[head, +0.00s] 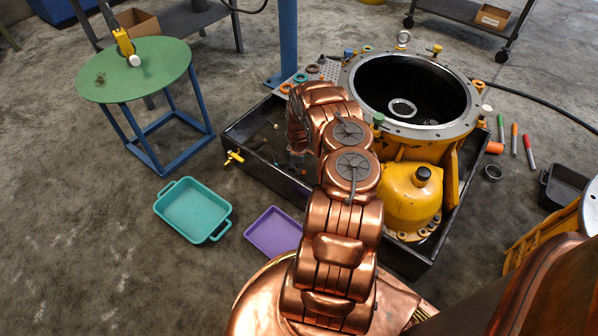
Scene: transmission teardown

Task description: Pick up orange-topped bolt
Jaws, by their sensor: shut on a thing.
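A bolt with an orange top (478,86) stands at the right side of the housing's flange rim (455,122). Bolts with other coloured tops stand around the same rim. My gripper (298,160) is small and partly hidden by my copper arm. It points down over the black tray (262,150), left of the housing and apart from this bolt. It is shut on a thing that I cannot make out.
The yellow housing (405,195) stands in the black tray. A perforated plate (318,70) with coloured rings lies behind. A green-topped stool (140,68), teal bin (193,208) and purple tray (273,232) are left. Pens and an orange cup (495,147) lie right.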

